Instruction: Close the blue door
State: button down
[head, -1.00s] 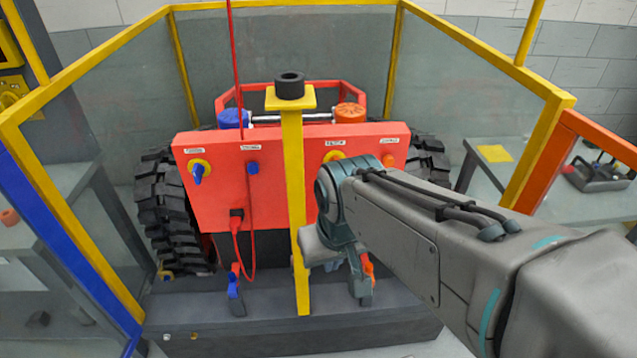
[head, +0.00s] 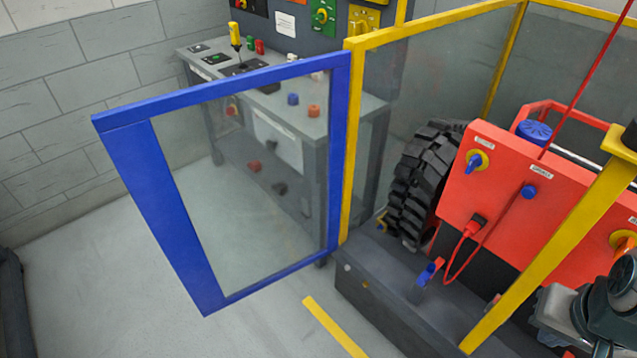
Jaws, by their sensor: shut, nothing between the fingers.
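The blue door (head: 172,215) is a blue frame around a clear pane. It stands open, swung out to the left from the yellow post (head: 351,150) of the enclosure. Its free edge is at the far left, above the bare floor.
The red carrier (head: 540,215) with a black track (head: 425,180) stands on a dark platform (head: 385,300). A yellow centre post (head: 560,265) rises before it. A grey workbench (head: 375,105) stands behind the door.

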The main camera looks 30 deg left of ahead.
aim_at(126, 133)
jog(key=u, duration=3)
jog(key=i, duration=3.6)
jog(key=z, duration=4.5)
